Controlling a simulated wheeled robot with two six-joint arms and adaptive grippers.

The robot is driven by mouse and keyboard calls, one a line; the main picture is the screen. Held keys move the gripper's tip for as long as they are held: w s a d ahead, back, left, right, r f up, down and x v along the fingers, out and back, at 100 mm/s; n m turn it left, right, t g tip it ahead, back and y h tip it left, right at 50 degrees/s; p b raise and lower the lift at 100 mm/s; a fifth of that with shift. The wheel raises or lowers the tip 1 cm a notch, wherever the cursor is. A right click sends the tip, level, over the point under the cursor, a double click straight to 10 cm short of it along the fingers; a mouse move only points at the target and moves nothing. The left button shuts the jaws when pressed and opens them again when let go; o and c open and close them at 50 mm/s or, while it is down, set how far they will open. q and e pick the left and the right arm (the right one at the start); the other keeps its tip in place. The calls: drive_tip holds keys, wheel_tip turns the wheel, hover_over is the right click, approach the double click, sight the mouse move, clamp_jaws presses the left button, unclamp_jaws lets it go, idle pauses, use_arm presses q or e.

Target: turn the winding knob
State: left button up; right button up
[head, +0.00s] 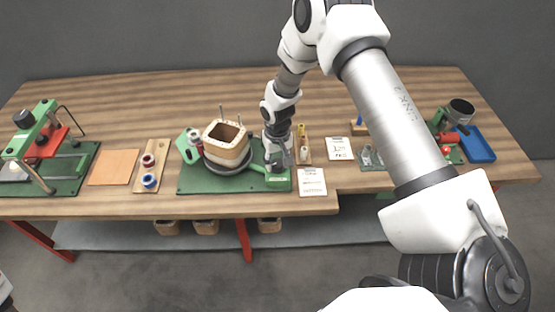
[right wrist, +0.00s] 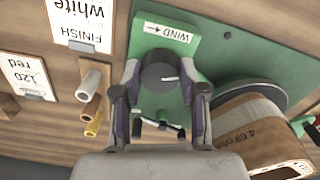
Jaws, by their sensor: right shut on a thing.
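The winding knob (right wrist: 158,75) is a dark grey round knob with a light mark, seen in the right wrist view below a green plate marked WIND with an arrow (right wrist: 168,33). My right gripper (right wrist: 160,82) has one finger on each side of the knob and is shut on it. In the head view my right gripper (head: 276,163) points down at the right part of the green winder base (head: 235,187), hiding the knob there. A wooden coil former (head: 227,155) sits on the winder's dark disc, left of the gripper.
Spools on a wooden rack (head: 150,168), an orange pad (head: 113,167) and a green press (head: 45,140) stand to the left. White cards (head: 312,182) and a tube rack lie close right of the winder. A blue tray (head: 476,146) is at the far right.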

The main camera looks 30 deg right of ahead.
sight(277, 163)
drive_tip(key=shift+f+m, duration=0.1)
drive_tip(key=shift+m, duration=0.5)
drive_tip(key=o, duration=1.1)
wheel_tip(277, 163, up, 12)
